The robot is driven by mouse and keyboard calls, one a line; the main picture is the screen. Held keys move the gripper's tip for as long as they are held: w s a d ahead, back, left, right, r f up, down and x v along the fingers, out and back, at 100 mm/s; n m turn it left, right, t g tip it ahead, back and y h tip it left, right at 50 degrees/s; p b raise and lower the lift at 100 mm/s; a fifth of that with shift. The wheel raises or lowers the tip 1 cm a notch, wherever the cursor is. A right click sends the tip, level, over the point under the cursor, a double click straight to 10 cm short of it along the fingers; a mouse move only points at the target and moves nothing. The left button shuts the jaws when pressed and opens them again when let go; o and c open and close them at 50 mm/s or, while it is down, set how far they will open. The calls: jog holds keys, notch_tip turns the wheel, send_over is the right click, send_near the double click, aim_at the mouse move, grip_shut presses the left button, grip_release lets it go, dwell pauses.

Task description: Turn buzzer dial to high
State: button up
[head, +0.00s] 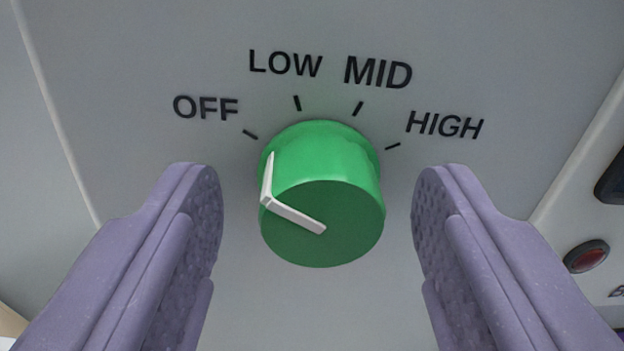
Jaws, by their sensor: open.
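The green buzzer dial (322,200) sticks out from a light grey panel in the middle of the head view. Its white pointer line (290,214) runs from the face centre to the upper left and along the side, toward the OFF mark (250,134). The labels OFF, LOW, MID and HIGH (444,124) arc above the dial, each with a black tick. My gripper (318,205) is open, with one purple finger on each side of the dial. A gap shows between each finger and the dial, so neither appears to touch it.
The grey panel (130,60) is flat and bare around the dial. At the right edge, another panel section carries a red round button (586,256) and a dark part (612,182), partly cut off.

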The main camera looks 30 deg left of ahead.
jog(key=c, duration=1)
jog(key=shift+c, duration=0.2)
jog(key=shift+m, duration=0.3)
jog(key=m+p, duration=0.1)
jog(key=m, duration=0.1)
jog(key=m+p, duration=0.2)
jog(key=m, duration=0.1)
jog(key=shift+w+d+r, duration=0.1)
jog(key=shift+d+r, duration=0.05)
jog(key=shift+d, duration=0.05)
jog(key=m+p, duration=0.3)
jog(key=m, duration=0.3)
jog(key=m+p, duration=0.3)
jog(key=m, duration=0.3)
jog(key=shift+d+m+g, duration=0.1)
jog(key=shift+m+g, duration=0.2)
jog(key=m, duration=0.1)
jog(key=m+p, duration=0.1)
jog(key=m, duration=0.2)
jog(key=shift+f+m, duration=0.3)
jog(key=shift+m, duration=0.4)
